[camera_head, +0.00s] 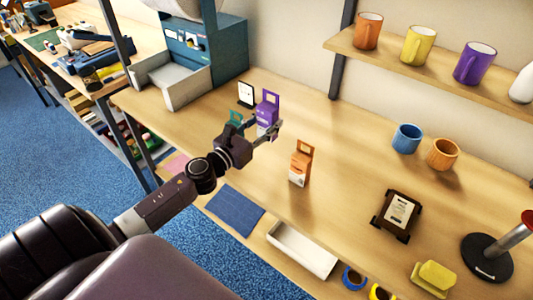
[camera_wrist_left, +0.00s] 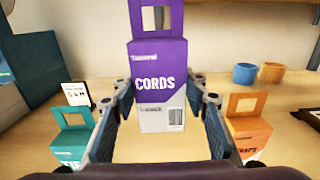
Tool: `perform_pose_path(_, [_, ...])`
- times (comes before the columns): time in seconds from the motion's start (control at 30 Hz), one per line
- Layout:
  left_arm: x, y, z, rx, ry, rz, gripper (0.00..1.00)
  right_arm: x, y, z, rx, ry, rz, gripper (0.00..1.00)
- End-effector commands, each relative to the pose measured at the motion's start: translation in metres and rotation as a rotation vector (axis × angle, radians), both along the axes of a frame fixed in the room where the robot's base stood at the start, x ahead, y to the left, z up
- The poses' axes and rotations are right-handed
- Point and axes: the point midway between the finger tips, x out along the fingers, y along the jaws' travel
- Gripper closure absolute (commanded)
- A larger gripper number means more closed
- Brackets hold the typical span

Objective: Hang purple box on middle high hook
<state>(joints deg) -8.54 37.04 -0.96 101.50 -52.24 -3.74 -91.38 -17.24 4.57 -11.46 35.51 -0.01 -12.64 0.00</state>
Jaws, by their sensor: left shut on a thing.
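The purple box (camera_head: 268,107), a small carton with a hang tab with a window, is upright at the back of the workbench. In the left wrist view the purple box (camera_wrist_left: 159,75) reads "CORDS" and has a white lower part. My left gripper (camera_head: 257,129) is shut on it, with one finger on each side. I cannot tell whether its base touches the bench. No hook shows in either view. My right gripper is not in view.
An orange box (camera_head: 301,165) stands to the right and a teal box (camera_wrist_left: 72,142) to the left. A small white card (camera_head: 246,94) stands behind. A blue machine (camera_head: 208,50) is at back left. Mugs stand on a shelf (camera_head: 420,65) at upper right.

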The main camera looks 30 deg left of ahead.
Motion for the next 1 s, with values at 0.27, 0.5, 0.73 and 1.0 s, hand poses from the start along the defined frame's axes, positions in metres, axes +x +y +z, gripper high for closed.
perform_pose_path(0.27, [0.0, 0.0, -0.058, -0.006, 0.001, 0.003, 0.86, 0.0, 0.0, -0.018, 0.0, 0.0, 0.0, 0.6])
perform_pose_path(0.5, [0.0, 0.0, -0.077, -0.002, 0.0, 0.001, 0.86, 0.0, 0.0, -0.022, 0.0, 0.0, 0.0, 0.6])
perform_pose_path(0.73, [0.0, 0.0, -0.111, -0.003, 0.0, 0.002, 0.86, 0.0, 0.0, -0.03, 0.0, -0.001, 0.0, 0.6])
perform_pose_path(1.0, [0.0, 0.0, -0.116, 0.002, -0.001, -0.001, 0.86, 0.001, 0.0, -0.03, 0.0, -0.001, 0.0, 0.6])
